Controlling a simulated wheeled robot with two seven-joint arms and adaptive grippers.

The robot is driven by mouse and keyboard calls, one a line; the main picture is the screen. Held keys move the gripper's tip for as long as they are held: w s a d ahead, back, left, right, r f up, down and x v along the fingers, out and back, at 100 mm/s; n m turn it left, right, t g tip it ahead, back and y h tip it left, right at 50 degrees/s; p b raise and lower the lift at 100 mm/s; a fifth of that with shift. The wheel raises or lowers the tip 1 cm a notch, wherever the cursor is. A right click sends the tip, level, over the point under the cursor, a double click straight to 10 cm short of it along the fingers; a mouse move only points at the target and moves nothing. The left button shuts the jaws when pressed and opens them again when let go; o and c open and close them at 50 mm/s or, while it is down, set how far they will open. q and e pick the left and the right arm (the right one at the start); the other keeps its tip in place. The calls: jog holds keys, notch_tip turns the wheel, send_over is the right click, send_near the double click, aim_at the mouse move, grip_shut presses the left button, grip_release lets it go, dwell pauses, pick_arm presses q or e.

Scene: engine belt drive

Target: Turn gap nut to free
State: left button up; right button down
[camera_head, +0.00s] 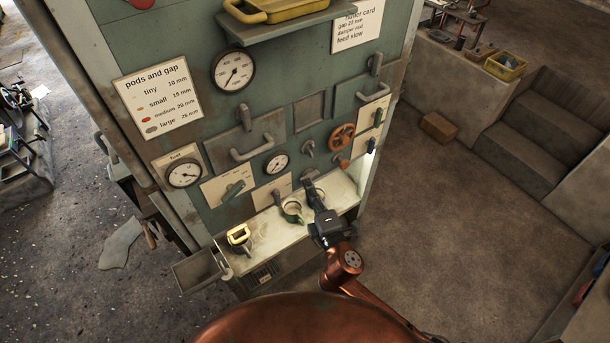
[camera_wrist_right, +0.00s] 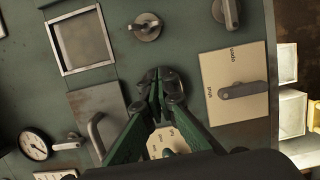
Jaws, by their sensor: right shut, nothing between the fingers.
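My right gripper (camera_head: 309,181) reaches up to the lower part of the green panel (camera_head: 215,110), above the pale ledge. In the right wrist view its green fingers (camera_wrist_right: 160,80) meet at the tips, shut with nothing between them. A pale many-sided plate with small markings (camera_wrist_right: 167,141) shows between and behind the fingers. A grey lever on a cream plate (camera_wrist_right: 236,88) is to the right of the fingertips, apart from them. I cannot tell which part is the gap nut; the arm hides some of the panel. My left gripper is not in view.
The panel also carries a red handwheel (camera_head: 341,138), a grey knob (camera_head: 308,147), a dial (camera_head: 233,70) and a door handle (camera_head: 257,147).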

aim_at(311, 150)
jog(key=shift+m, duration=0.7)
jog(key=x, duration=0.8)
jog(key=shift+a+r, duration=0.15)
jog(key=shift+a, duration=0.1)
jog(key=d, duration=0.1)
jog(key=w+d, duration=0.1)
jog(key=d+p, duration=0.1)
jog(key=shift+w, duration=0.3)
jog(key=shift+w+d+f, duration=0.15)
jog(key=shift+d+f, duration=0.1)
jog(key=shift+d, duration=0.1)
jog(key=shift+f, duration=0.1)
